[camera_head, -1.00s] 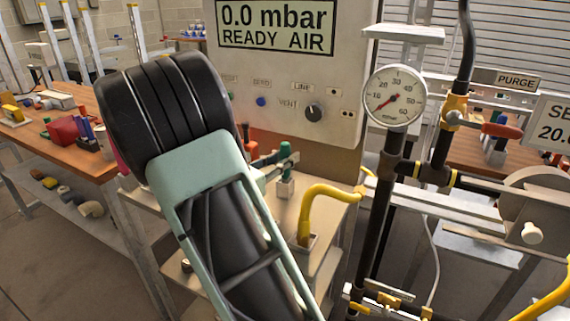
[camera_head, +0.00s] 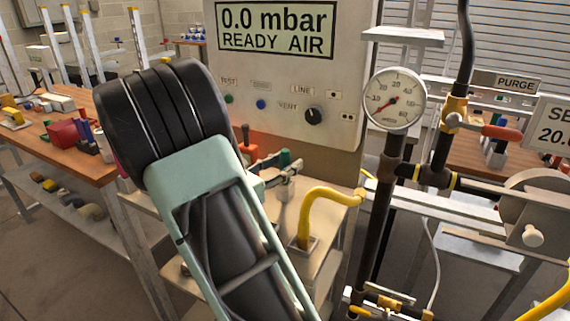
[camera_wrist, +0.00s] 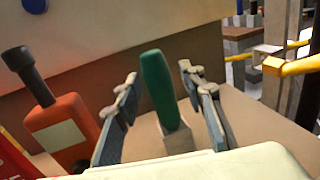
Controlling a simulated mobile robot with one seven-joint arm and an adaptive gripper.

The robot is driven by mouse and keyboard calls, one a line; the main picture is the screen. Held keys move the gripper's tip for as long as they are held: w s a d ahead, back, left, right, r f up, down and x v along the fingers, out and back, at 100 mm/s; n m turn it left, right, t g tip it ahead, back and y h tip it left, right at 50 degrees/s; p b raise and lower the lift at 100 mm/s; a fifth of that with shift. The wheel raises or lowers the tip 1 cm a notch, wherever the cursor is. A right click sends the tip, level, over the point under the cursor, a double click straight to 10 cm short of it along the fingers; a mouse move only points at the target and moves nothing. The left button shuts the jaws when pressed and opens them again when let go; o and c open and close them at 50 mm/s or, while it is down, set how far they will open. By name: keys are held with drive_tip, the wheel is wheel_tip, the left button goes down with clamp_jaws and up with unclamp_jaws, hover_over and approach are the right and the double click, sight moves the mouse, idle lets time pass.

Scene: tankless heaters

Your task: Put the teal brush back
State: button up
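The teal brush shows as a dark green-teal handle (camera_wrist: 157,85) in the wrist view, upright with a slight tilt, above a pale block (camera_wrist: 178,138) on the bench. I cannot tell whether that block is part of the brush or a holder. My gripper (camera_wrist: 158,75) is open, with one finger on each side of the handle and a visible gap on both sides. In the head view, the handle's top (camera_head: 285,158) shows small beside my gripper (camera_head: 281,168), and my arm hides much around it. The bristles cannot be made out.
A red-orange device with a black knob (camera_wrist: 62,125) stands close left of my gripper. A yellow bent pipe (camera_head: 322,193) rises just right of it in the head view. The panel cabinet (camera_head: 285,75) is behind. A pressure gauge (camera_head: 394,98) stands on piping at right.

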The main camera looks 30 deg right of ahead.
drive_tip(key=p+v, duration=0.1)
drive_tip(key=v, duration=1)
drive_tip(key=shift+a, duration=0.35)
